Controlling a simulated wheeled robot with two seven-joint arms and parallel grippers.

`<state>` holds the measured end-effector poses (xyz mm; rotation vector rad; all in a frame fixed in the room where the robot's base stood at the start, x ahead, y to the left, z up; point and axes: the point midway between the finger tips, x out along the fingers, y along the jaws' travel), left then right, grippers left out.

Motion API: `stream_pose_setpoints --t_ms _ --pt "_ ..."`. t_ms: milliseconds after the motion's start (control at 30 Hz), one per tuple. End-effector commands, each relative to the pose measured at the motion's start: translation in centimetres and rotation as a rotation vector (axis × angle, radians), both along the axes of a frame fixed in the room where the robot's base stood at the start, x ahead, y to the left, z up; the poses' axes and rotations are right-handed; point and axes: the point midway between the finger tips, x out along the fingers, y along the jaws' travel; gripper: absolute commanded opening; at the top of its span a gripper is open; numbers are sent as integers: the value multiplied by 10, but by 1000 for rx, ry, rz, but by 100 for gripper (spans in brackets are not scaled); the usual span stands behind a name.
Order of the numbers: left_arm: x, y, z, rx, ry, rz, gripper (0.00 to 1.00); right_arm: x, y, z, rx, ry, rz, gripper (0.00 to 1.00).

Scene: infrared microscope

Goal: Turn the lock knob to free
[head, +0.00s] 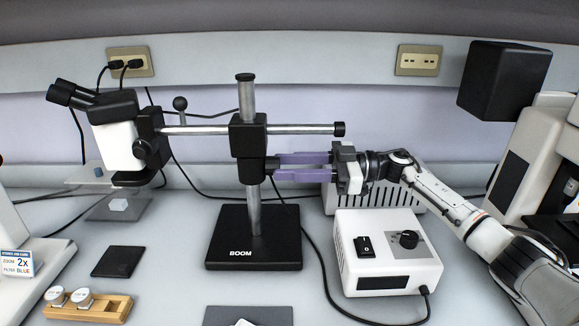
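A black clamp block (249,136) sits on the upright post of the boom stand and carries the horizontal bar. A small dark lock knob (271,163) sticks out on the clamp's right side, partly covered by purple fingers. My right gripper (277,167) reaches in from the right, its two purple fingers pointing left, one above the other with a gap between them. Their tips are at the knob; I cannot tell whether they press on it. My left gripper is not in view.
The microscope head (118,145) hangs at the bar's left end. The black BOOM base (254,238) stands below. A wooden holder (88,308) lies front left. Cables run across the table.

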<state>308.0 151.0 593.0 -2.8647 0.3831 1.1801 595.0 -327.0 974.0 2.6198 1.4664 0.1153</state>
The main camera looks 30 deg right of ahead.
Motion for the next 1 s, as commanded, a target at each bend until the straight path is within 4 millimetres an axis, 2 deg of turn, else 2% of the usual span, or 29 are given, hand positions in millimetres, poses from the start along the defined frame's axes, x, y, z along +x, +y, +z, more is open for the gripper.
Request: stream_pose_setpoints --t_ms 367,1000 --pt "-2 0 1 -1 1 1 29 0 -1 0 -40 -63 0 10" --pt "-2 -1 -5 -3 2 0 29 1 -1 0 -267 -435 1 10"
